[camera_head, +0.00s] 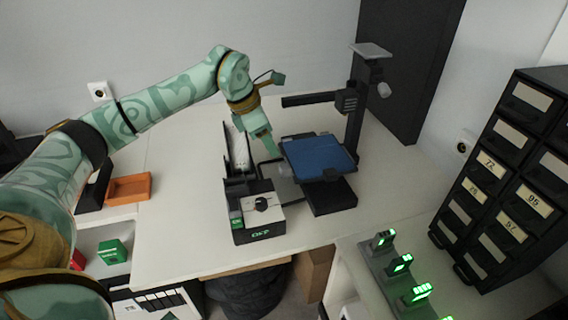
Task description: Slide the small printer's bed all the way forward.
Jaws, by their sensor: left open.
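The small printer (346,104) stands on the white table, with a black base, an upright column and a horizontal arm. Its bed (318,157) is a blue plate lying flat above the black base (330,196). My left gripper (269,151) is open and points down at the left of the bed, close to its back left corner. I cannot tell whether a finger touches the bed. The fingertips are small and partly unclear. My right gripper is not in view.
An orange tray (128,188) lies at the left. A black drawer cabinet (505,180) and green-lit chargers (400,264) are at the right. The table front before the printer is clear.

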